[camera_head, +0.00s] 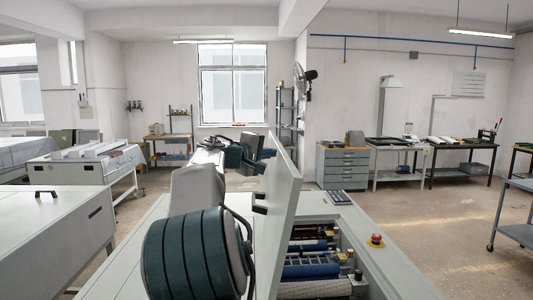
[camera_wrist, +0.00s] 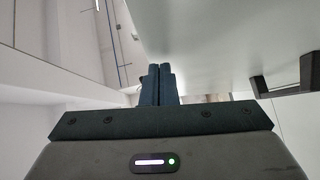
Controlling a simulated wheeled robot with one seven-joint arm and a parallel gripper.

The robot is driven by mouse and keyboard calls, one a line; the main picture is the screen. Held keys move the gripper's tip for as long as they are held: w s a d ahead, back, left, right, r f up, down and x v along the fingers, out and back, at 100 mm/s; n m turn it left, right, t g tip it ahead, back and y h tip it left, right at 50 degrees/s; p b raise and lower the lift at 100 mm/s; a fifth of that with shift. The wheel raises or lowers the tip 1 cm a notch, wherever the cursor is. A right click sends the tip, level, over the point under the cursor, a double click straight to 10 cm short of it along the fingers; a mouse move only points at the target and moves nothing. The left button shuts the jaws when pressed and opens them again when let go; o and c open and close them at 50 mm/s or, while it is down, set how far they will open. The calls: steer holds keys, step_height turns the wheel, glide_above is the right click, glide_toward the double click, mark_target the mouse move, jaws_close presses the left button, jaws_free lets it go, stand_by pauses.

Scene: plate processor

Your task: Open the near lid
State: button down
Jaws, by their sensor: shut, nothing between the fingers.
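The near lid (camera_head: 283,215) of the plate processor stands raised, close to upright, in the head view. Its black handle (camera_head: 260,203) is on the lid's left face. Under the lid the bay is open and blue rollers (camera_head: 305,271) show. In the wrist view the pale lid face (camera_wrist: 230,40) fills the upper right, with the handle (camera_wrist: 287,78) at the right. My gripper (camera_wrist: 160,70) is shut and empty, beside the lid face and apart from the handle. In the head view my arm lies left of the lid, and my fingertips cannot be made out.
A red stop button (camera_head: 376,240) and a keypad (camera_head: 340,197) are on the machine top right of the bay. A pale cabinet with a black handle (camera_head: 45,193) stands at the left. A drawer unit (camera_head: 342,167) and tables stand at the back right. Open floor lies at the right.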

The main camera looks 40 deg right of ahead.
steer(key=s+d+f+b, duration=0.1)
steer(key=s+d+b, duration=0.2)
steer(key=s+d, duration=0.1)
steer(key=shift+s+d+f+b, duration=0.2)
steer(key=shift+s+d+b, duration=0.15)
steer(key=shift+d, duration=0.5)
steer(key=w+a, duration=0.1)
steer(key=a, duration=0.1)
steer(key=w+a+r+b, duration=0.1)
steer(key=a, duration=0.1)
steer(key=w+a, duration=0.1)
steer(key=shift+a+r, duration=0.15)
steer(key=shift+a, duration=0.25)
steer(key=s+a+r+b, duration=0.1)
steer(key=a+r+b, duration=0.1)
steer(key=a, duration=0.4)
steer(key=shift+s+a+r, duration=0.25)
steer(key=shift+s+a, duration=0.05)
steer(key=shift+a, duration=0.1)
